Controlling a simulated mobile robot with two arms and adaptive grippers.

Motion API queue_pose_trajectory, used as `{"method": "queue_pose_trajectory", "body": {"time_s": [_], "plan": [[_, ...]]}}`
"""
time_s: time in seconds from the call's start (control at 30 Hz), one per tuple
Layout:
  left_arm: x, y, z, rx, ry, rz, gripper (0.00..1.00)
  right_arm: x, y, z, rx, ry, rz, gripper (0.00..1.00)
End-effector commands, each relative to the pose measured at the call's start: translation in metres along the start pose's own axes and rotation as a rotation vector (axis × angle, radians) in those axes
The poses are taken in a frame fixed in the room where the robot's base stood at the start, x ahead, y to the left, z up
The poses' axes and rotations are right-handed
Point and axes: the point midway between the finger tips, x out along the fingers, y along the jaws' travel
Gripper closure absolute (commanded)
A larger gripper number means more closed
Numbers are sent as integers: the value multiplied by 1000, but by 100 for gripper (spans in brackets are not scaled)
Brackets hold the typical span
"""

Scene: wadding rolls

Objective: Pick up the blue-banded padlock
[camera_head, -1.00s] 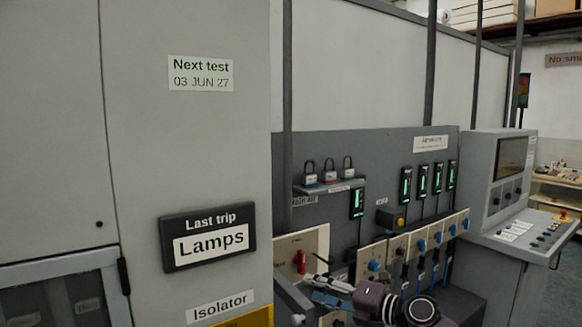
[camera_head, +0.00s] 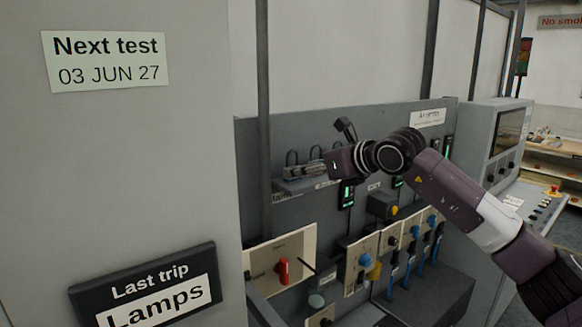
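Three padlocks stand in a row on a small grey shelf (camera_head: 290,188) on the panel. The left one is the blue-banded padlock (camera_head: 291,152); now its shackle shows, while its body and band are largely hidden behind my gripper. My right gripper (camera_head: 319,149) comes in from the right in front of the row. One finger points left across the padlock bodies and the other points up, so it looks open. I cannot tell whether it touches any padlock. My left gripper is not in view.
A grey cabinet with a "Last trip Lamps" sign (camera_head: 145,290) fills the left. A dark vertical post (camera_head: 263,120) stands just left of the shelf. Below are a red switch (camera_head: 283,271) and several blue knobs. A control console (camera_head: 505,150) stands at the right.

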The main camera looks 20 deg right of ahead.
Motion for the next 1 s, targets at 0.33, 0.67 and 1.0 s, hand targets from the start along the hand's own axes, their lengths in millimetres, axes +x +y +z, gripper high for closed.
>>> {"method": "queue_pose_trajectory", "body": {"time_s": [0.33, 0.67, 1.0], "plan": [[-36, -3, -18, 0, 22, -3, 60, 38, 0, 5, 2, 2, 2, 58], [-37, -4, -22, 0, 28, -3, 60, 47, -1, 2, 1, 0, 1, 58], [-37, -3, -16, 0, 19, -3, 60, 47, -1, 2, 1, 0, 1, 92]]}}
